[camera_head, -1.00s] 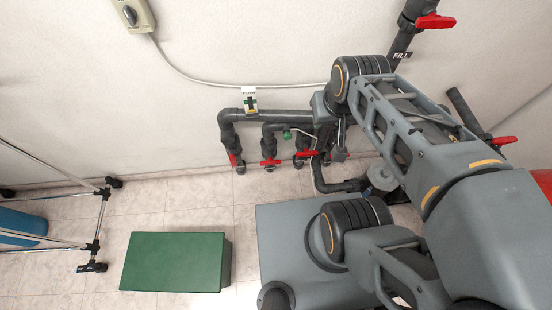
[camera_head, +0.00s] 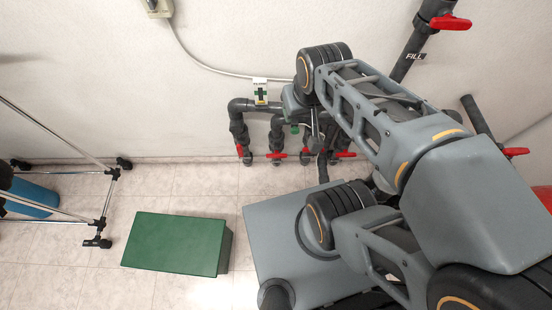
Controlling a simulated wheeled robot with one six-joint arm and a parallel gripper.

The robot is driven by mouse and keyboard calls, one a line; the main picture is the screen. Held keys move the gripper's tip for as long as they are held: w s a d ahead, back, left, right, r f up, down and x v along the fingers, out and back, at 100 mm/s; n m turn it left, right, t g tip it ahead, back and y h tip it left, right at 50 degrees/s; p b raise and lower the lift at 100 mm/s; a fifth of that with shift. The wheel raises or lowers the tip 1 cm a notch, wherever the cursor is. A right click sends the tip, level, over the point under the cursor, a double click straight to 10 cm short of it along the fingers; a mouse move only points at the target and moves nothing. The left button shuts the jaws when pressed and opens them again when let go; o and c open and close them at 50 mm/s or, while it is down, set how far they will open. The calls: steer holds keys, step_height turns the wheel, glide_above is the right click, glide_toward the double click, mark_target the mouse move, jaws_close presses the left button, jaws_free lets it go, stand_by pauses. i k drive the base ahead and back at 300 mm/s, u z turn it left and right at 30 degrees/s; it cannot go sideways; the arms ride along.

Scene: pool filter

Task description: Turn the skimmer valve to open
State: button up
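Several grey pipes with red valve handles come down along the wall. The leftmost red handle (camera_head: 239,151) is turned nearly along its pipe. The handle to its right (camera_head: 275,155) lies across its pipe. Another red handle (camera_head: 345,154) shows at the right, partly behind my arm. I cannot read which of these is the skimmer valve. My gripper (camera_head: 316,143) is small and dark in front of the pipes, below my wrist. Its fingers are hard to make out, and I cannot tell whether it touches a handle.
A green box (camera_head: 178,243) stands on the tiled floor. A metal rack (camera_head: 104,205) with a blue cylinder (camera_head: 32,198) is at the left. A pipe labelled FILL (camera_head: 414,57) has a red handle (camera_head: 450,22) at the upper right.

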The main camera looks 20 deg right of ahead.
mark_target(276, 155)
steer(key=u, duration=0.55)
steer(key=k, duration=0.35)
steer(key=u, duration=0.4)
